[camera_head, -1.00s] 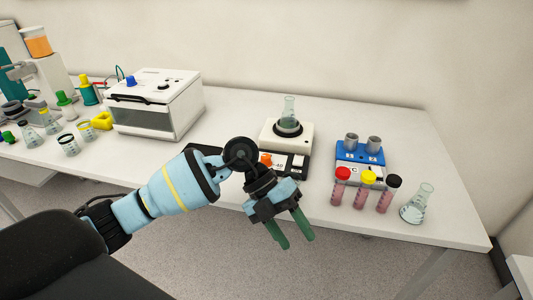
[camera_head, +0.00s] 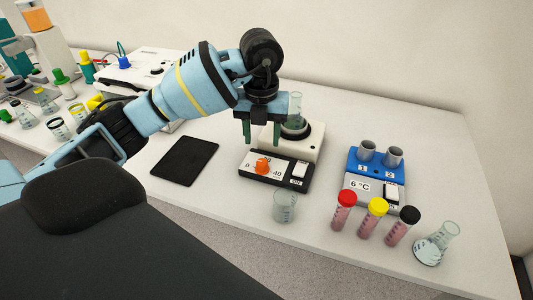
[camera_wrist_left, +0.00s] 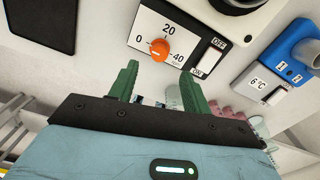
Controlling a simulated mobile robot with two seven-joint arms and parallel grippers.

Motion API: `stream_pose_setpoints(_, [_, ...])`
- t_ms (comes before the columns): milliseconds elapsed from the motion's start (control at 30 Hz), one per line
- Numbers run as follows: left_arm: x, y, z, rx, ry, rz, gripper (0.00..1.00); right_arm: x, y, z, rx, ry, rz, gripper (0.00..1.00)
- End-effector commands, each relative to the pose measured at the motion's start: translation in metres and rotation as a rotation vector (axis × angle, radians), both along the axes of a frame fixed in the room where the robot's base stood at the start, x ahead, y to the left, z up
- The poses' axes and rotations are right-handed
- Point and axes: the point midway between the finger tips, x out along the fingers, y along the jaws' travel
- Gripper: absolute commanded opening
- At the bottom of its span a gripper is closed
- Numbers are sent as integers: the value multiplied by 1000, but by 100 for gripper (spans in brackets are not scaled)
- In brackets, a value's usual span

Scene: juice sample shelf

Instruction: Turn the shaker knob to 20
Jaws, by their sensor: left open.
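The shaker (camera_head: 305,146) is a white block with a black and white front panel, holding a glass flask (camera_head: 296,108) on its round black top. Its orange knob (camera_head: 262,166) sits on the panel among the marks 0, 20 and 40. In the left wrist view the knob (camera_wrist_left: 160,49) shows close up; I cannot tell for sure which mark it points to. My left gripper (camera_head: 262,140) points down above the panel, its green fingers apart. In the left wrist view the open fingers (camera_wrist_left: 158,82) are on either side below the knob, not touching it. My right gripper is not in view.
A white switch (camera_head: 299,170) marked ON/OFF sits right of the knob. A beaker (camera_head: 285,207) stands in front of the shaker. A black pad (camera_head: 185,160) lies left. A blue cooler (camera_head: 372,177), capped red, yellow and black tubes (camera_head: 371,217) and a flask (camera_head: 437,242) stand right.

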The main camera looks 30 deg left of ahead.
Motion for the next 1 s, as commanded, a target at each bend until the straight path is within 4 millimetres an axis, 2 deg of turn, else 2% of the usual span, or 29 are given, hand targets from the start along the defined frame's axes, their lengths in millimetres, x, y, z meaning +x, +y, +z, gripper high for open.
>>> stream_pose_setpoints(133, [-1,0,-12,0,4,-1,48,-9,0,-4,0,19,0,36])
stream_pose_setpoints(400, [-1,0,-52,-1,4,-1,48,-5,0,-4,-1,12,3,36])
stream_pose_setpoints(600, [0,0,-72,-1,2,-1,48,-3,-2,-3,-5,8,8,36])
stream_pose_setpoints(967, [0,-1,-78,-2,0,-2,48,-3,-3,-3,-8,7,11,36])
stream_pose_setpoints(1000, [0,-1,-78,-2,0,-2,46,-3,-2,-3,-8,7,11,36])
